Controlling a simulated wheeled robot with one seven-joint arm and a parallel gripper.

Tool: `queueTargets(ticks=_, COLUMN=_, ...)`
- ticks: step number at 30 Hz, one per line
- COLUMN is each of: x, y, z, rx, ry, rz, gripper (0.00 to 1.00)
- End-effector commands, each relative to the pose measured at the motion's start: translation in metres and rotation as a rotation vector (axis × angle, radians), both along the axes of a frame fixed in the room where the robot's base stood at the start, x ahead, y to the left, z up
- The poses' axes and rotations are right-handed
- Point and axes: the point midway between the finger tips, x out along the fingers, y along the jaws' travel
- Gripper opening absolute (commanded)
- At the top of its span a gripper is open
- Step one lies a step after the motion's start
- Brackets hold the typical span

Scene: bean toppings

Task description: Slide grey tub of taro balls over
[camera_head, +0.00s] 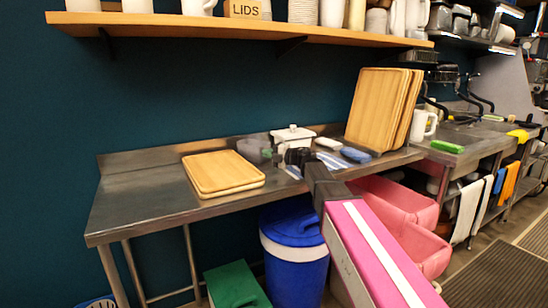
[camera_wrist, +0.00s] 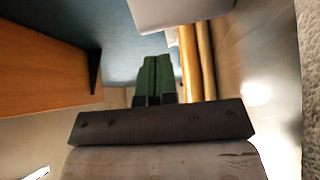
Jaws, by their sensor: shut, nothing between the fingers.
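A dull grey, partly see-through tub (camera_head: 250,148) appears to stand on the steel counter near the wall, in the head view. Its contents are too small to make out. My gripper (camera_head: 267,153) is just to its right, low over the counter; I cannot tell whether they touch. In the wrist view, the green fingertips of my gripper (camera_wrist: 155,72) are together with nothing between them. A pale grey-white container (camera_wrist: 180,12) is cut off at the top edge of that view, beyond the fingertips; I cannot tell which container it is.
Stacked wooden trays (camera_head: 222,174) lie left of my gripper. A white lidded container (camera_head: 293,136) stands behind it. Upright wooden boards (camera_head: 378,108) and a white mug (camera_head: 424,125) stand at right. A wooden shelf (camera_head: 230,27) hangs above. The counter's left end is clear.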

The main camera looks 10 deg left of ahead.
Motion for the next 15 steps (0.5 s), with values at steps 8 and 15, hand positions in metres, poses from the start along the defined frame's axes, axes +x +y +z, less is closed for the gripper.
queueTargets(ticks=8, x=0.0135, y=0.0063, z=0.0, rx=0.0, ry=0.0, rz=0.0, gripper=0.0)
queueTargets(ticks=15, x=0.013, y=0.0061, z=0.0, rx=0.0, ry=0.0, rz=0.0, gripper=0.0)
